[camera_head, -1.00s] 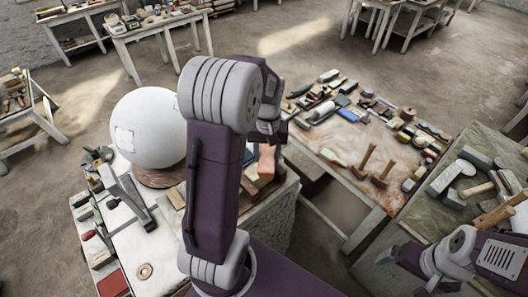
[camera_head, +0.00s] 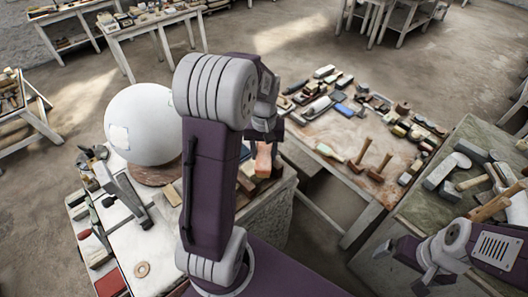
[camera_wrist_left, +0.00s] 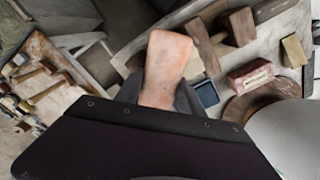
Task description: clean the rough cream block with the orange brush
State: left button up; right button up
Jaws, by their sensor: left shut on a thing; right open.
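My left gripper (camera_head: 264,132) is shut on a salmon-orange, block-like thing (camera_wrist_left: 166,62). This thing also shows below the gripper in the head view (camera_head: 263,160), over the front right part of the sphere's table. I cannot tell whether it is the orange brush; no bristles show. The fingers are largely hidden behind my wrist. A small tan block (camera_wrist_left: 294,50) lies at the right in the left wrist view; I cannot tell whether it is the rough cream block. My right gripper (camera_head: 395,252) is open at the lower right, short of the green-topped table.
A big white sphere (camera_head: 143,125) stands on the left table, beside a grey metal tool (camera_head: 122,195). Reddish-brown blocks (camera_wrist_left: 250,75) lie near the held thing. The middle table (camera_head: 335,175) and the green-topped table (camera_head: 430,205) carry many tools. A gap separates the left and middle tables.

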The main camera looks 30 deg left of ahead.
pick_arm(q)
jog(key=shift+s+d, duration=0.25)
jog(key=shift+s, duration=0.25)
jog(key=shift+s+d, duration=0.25)
jog(key=shift+s, duration=0.25)
jog(key=shift+w+a+r+p, duration=0.1)
jog(key=shift+w+a+p, duration=0.35)
jog(key=shift+w, duration=0.4)
jog(key=shift+w+a, duration=0.15)
jog(key=shift+w, duration=0.1)
jog(key=shift+w+a, duration=0.3)
jog(key=shift+w, duration=0.25)
jog(key=shift+w+a, duration=0.2)
jog(key=shift+w, duration=0.15)
